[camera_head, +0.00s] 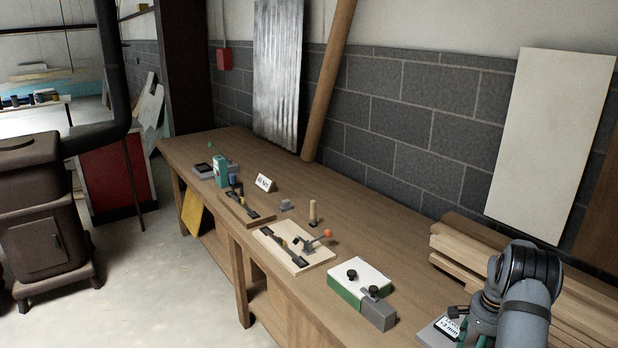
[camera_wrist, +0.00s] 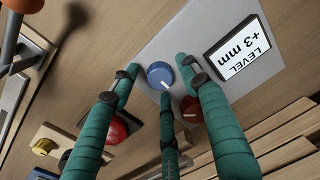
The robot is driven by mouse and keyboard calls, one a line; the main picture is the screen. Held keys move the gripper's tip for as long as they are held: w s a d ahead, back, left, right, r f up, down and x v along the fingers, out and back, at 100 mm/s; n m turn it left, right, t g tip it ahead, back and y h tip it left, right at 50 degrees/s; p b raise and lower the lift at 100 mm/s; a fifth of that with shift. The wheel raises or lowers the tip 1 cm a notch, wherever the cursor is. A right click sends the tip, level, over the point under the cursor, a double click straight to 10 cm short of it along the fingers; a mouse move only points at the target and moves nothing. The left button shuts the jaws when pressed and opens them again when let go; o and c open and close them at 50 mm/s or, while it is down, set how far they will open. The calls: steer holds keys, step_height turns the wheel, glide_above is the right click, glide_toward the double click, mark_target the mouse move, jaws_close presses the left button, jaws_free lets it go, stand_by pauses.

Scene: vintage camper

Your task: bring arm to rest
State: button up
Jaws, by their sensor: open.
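My arm comes in at the lower right of the head view, with my gripper (camera_head: 468,322) low over the near end of the workbench (camera_head: 385,225). In the wrist view my gripper (camera_wrist: 160,78) shows teal fingers spread apart around a blue knob (camera_wrist: 160,74). Nothing is held between them; whether a finger touches the knob cannot be told. The knob sits on a grey panel (camera_wrist: 205,40) with a display (camera_wrist: 238,48) reading "LEVEL +3 mm". The panel also shows in the head view (camera_head: 432,334), partly hidden by my gripper.
Red knobs (camera_wrist: 190,108) show behind the fingers. Stacked boards (camera_head: 462,250) lie behind my gripper. A green and white box (camera_head: 357,282), a board with an orange-tipped lever (camera_head: 300,252) and several small items stand further along the bench. A stove (camera_head: 40,215) stands at the left.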

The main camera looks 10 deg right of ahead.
steer(key=m+p, duration=0.2)
steer(key=m, duration=0.1)
steer(key=m+p, duration=0.1)
steer(key=shift+s+r, duration=0.1)
steer(key=shift+r, duration=0.15)
steer(key=m+p, duration=0.1)
steer(key=m, duration=0.1)
steer(key=shift+f+m, duration=0.1)
steer(key=shift+m, duration=0.2)
steer(key=shift+r, duration=0.75)
